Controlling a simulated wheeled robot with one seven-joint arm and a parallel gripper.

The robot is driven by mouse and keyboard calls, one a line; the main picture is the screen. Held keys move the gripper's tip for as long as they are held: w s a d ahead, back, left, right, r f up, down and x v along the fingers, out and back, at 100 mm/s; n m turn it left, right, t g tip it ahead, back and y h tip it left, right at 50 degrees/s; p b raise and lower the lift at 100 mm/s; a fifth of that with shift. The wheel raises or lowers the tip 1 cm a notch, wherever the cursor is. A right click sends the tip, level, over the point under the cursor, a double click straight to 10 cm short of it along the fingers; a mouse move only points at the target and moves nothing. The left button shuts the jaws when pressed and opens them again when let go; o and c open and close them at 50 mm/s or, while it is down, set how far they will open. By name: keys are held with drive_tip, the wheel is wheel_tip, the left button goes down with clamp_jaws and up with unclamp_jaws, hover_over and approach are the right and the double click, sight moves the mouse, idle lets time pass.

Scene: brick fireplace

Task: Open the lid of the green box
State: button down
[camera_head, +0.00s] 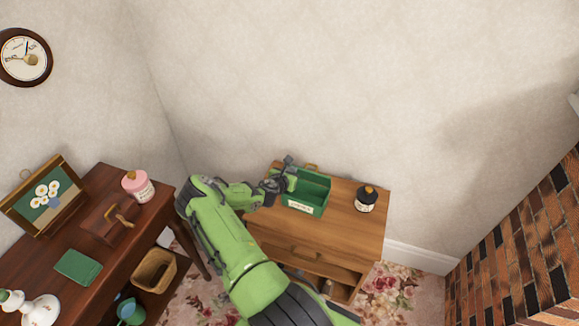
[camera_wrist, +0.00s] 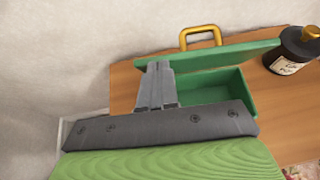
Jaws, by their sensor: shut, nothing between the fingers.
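The green box (camera_head: 307,207) stands on a small wooden cabinet, with a pale label on its front and its hollow inside showing. It also shows in the wrist view (camera_wrist: 250,98). Its green lid (camera_wrist: 232,52) is raised at the back, with a yellow handle (camera_wrist: 202,31) on it; the handle also shows behind the box in the head view (camera_head: 311,166). My gripper (camera_head: 288,162) is at the left end of the box and lid, shut and empty. In the wrist view its fingertips (camera_wrist: 158,66) overlap the lid's left part; I cannot tell whether they touch it.
The wooden cabinet (camera_head: 350,230) has a dark bottle (camera_head: 366,200) right of the box and clear top between. A dark table (camera_head: 60,240) at left holds a pink jar (camera_head: 138,187) and a brown box (camera_head: 107,222). The wall is close behind the box.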

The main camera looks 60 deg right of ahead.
drive_tip(key=shift+y, duration=0.9)
drive_tip(key=shift+w+d+r+p, duration=0.1)
drive_tip(key=shift+d+r+p, duration=0.2)
drive_tip(key=shift+d, duration=0.5)
drive_tip(key=shift+d+r+p, duration=0.2)
drive_tip(key=shift+d+p, duration=0.15)
drive_tip(key=shift+d, duration=0.4)
drive_tip(key=shift+w+d+r+p, duration=0.1)
drive_tip(key=shift+d+r+p, duration=0.2)
drive_tip(key=shift+d, duration=0.5)
